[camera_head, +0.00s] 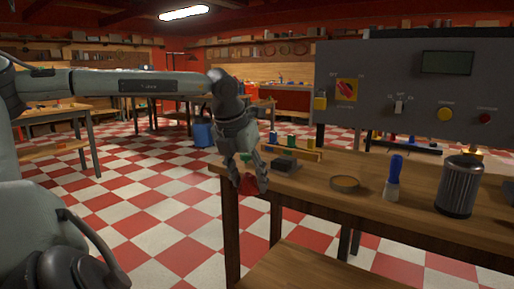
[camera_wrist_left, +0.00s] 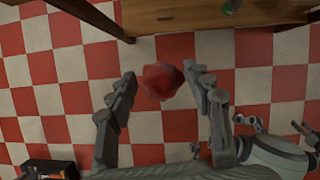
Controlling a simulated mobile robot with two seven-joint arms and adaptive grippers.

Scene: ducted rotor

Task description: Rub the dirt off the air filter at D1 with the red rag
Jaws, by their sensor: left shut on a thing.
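My left gripper (camera_head: 250,187) hangs just off the left front corner of the wooden bench, fingers pointing down. It is shut on the red rag (camera_head: 249,184), which is crumpled between its fingertips. The rag also shows in the left wrist view (camera_wrist_left: 161,81), with a finger on either side and the checkered floor below. A grey ribbed metal cylinder (camera_head: 457,187) with a dark top stands upright at the right of the bench. I cannot tell whether it is the air filter. No D1 label or dirt can be made out.
On the bench (camera_head: 310,207) are a dark block (camera_head: 285,166), a shallow round dish (camera_head: 345,183) and a blue-handled brush (camera_head: 393,178). A grey control panel (camera_head: 415,90) rises behind.

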